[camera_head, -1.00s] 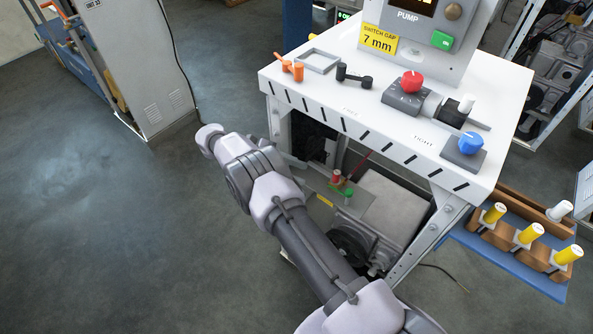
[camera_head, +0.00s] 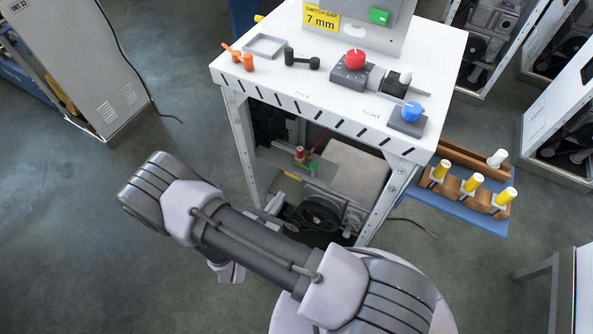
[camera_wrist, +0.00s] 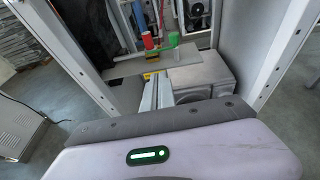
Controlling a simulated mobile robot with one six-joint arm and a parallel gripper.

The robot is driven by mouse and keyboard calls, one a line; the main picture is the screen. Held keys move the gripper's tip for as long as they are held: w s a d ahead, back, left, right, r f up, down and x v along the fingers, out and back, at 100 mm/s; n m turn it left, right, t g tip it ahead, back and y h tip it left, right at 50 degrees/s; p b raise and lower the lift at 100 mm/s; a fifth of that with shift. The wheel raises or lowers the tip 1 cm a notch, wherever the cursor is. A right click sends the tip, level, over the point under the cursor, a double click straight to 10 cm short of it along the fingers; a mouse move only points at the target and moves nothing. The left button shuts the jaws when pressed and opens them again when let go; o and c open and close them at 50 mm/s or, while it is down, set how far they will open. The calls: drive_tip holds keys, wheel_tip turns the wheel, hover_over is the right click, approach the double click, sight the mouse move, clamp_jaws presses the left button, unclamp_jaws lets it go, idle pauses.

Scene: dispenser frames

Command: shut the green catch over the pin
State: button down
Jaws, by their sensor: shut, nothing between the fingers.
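The green catch (camera_wrist: 173,39) stands up at the right of a red-topped post (camera_wrist: 148,41), which looks like the pin, on a grey shelf inside the bench frame. A low green strip runs between their bases; the catch does not cover the post. In the head view the catch (camera_head: 311,167) and post (camera_head: 299,153) are small, below the bench top. My gripper (camera_wrist: 156,77) shows in the wrist view as two pale fingers, shut and empty, pointing at the shelf in front of the post and catch. In the head view I cannot make the fingers out clearly.
Frame legs (camera_wrist: 285,55) stand on both sides of the opening, with the bench top (camera_head: 330,100) above. A grey box (camera_wrist: 198,82) lies right of the fingers. A thin red rod (camera_wrist: 161,14) rises behind the post.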

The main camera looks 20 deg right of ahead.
drive_tip(key=x, duration=0.4)
drive_tip(key=b+x, duration=0.1)
drive_tip(key=x, duration=0.3)
drive_tip(key=r+b+x, duration=0.1)
drive_tip(key=x, duration=0.3)
drive_tip(key=shift+w+d, duration=0.15)
drive_tip(key=shift+d, duration=0.1)
drive_tip(key=shift+w+d+r, duration=0.1)
drive_tip(key=shift+w, duration=0.05)
drive_tip(key=m+b, duration=0.1)
drive_tip(key=w+g+h+b, duration=0.1)
drive_tip(key=shift+w+d+f+m+g+h+b, duration=0.2)
drive_tip(key=shift+d+m+g+h+b, duration=0.1)
drive_tip(key=shift+d+m+b, duration=0.1)
drive_tip(key=shift+b, duration=0.3)
drive_tip(key=shift+w+r, duration=0.1)
drive_tip(key=shift+r, duration=0.15)
